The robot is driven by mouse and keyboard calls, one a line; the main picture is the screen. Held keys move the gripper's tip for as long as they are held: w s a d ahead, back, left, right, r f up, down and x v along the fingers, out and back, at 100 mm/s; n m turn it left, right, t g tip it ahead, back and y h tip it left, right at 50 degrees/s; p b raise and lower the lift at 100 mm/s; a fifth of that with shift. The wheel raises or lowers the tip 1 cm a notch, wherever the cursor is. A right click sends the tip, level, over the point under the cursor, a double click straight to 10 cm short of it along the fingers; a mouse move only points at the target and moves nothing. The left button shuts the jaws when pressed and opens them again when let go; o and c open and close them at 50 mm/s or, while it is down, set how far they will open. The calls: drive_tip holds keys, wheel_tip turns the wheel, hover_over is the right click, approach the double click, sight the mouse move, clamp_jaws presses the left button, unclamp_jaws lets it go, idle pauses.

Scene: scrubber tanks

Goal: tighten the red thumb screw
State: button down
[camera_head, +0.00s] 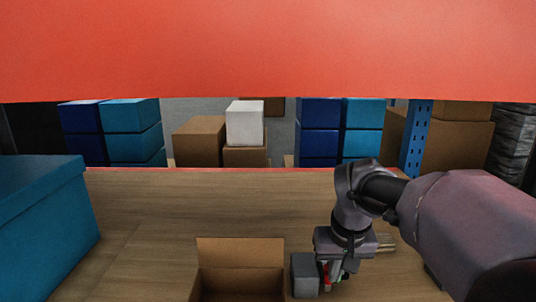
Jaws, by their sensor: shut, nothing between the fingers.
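My gripper (336,277) hangs at the end of my arm, low and right of the middle, over the wooden shelf board. It looks shut, with nothing seen held in it. A narrow red piece (326,275) shows right at the fingers, beside a grey block (305,276). I cannot tell whether this red piece is the thumb screw, or whether the fingers touch it. A small green bit shows just to its right. My wrist and the picture's bottom edge hide part of this spot.
An open cardboard box (240,252) stands left of the grey block. A teal box (42,226) fills the left side. A wide red-orange surface (268,50) spans the top. Blue and brown boxes stand behind the shelf. The wooden board (215,205) is bare in the middle.

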drive_tip(key=shift+a+p, duration=0.35)
drive_tip(key=shift+p, duration=0.45)
drive_tip(key=shift+s, duration=0.1)
